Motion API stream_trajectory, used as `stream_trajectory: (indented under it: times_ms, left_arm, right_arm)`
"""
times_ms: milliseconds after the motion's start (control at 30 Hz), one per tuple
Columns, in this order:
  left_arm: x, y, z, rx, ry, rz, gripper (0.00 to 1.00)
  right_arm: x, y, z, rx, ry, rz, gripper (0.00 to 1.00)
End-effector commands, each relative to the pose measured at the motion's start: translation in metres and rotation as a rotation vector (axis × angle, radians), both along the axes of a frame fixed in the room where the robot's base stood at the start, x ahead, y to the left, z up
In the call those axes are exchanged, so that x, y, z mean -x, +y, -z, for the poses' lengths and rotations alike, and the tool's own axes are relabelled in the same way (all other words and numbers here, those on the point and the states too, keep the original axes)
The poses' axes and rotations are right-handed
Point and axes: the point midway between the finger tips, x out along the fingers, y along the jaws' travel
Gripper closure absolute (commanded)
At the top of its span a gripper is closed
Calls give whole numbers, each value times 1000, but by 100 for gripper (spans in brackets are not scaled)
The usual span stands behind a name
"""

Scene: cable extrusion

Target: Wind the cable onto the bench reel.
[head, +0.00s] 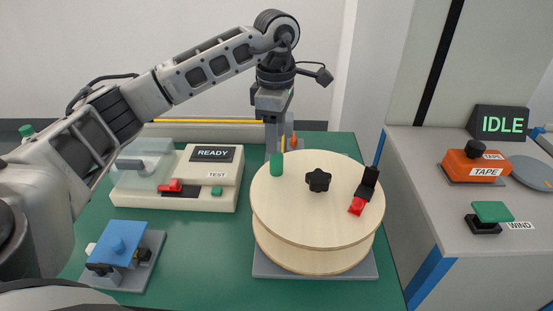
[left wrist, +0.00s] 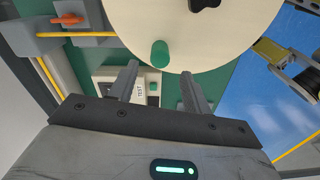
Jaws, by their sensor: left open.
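The bench reel (head: 290,212) stands on a grey base, with a pale wooden top flange, a black centre knob (head: 318,180) and an upright green peg (head: 277,166) near its rim. A red clip (head: 357,206) with a black lever sits at the right of the flange. My left gripper (head: 274,150) points down just behind the green peg, open and empty. In the left wrist view the green peg (left wrist: 160,53) lies ahead of the two spread fingers (left wrist: 162,88), apart from them. I cannot make out any cable on the reel. My right gripper is not in view.
A READY tester (head: 212,155) with clear cover stands at the back left, a blue-topped fixture (head: 118,248) at the front left.

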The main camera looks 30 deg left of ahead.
Motion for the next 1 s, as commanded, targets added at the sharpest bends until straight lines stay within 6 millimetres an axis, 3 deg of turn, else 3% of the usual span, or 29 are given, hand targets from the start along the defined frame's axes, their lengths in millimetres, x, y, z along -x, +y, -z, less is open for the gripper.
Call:
stream_trajectory:
  times_ms: [100,300,500,767,933,967,1000]
  left_arm:
    - [1,0,26,0,4,1,52]
    - [1,0,57,0,3,0,52]
    - [1,-1,70,1,1,0,52]
    - [0,-1,72,2,-1,1,52]
    - [0,-1,71,2,-1,1,93]
    - [0,-1,71,2,-1,1,100]
    - [0,-1,71,2,-1,1,100]
  right_arm:
    - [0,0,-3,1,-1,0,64]
    - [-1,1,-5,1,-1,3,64]
    - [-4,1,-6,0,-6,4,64]
    - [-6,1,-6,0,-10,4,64]
    - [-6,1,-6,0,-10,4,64]
    - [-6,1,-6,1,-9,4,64]
    - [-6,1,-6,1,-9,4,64]
